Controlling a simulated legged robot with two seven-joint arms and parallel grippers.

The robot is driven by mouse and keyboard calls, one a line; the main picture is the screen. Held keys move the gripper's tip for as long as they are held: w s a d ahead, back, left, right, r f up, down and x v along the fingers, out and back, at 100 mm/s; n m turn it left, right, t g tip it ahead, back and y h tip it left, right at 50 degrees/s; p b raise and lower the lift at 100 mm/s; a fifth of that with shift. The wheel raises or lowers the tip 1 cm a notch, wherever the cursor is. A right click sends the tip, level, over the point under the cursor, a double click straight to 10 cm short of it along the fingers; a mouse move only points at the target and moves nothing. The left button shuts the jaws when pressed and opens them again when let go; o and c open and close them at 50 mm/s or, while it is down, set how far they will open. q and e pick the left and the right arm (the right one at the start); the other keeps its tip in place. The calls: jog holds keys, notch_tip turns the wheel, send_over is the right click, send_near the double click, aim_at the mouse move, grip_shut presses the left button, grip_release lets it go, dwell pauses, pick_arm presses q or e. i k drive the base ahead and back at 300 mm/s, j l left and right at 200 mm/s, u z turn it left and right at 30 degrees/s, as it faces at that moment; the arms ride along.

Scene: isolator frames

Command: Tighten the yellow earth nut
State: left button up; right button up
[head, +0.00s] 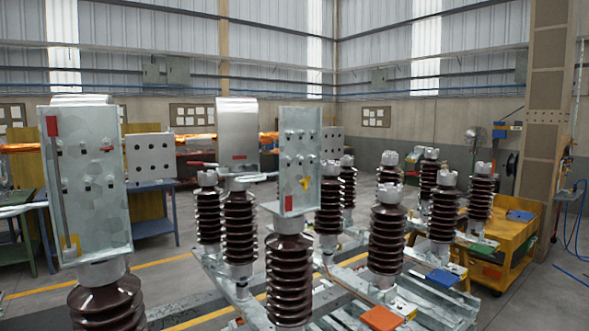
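A small yellow piece (304,184), which looks like the earth nut, sits low on the right-hand upright metal plate (290,193). It is too small to tell how tight it is. Rows of grey bolts show above it, and a red block (289,203) is at the plate's lower left. A yellow angled piece (71,245) is also at the bottom of the larger left plate (100,218). Both plates stand on dark brown ribbed insulators (289,280). Neither of my grippers is in this view.
Several more insulators (388,240) stand on a galvanised frame behind and to the right. An orange block (381,318) and a blue block (442,278) lie on the frame. A yellow cart (530,250) stands at right. Open floor shows at left.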

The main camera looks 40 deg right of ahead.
aim_at(304, 183)
jog(key=z, duration=1.25)
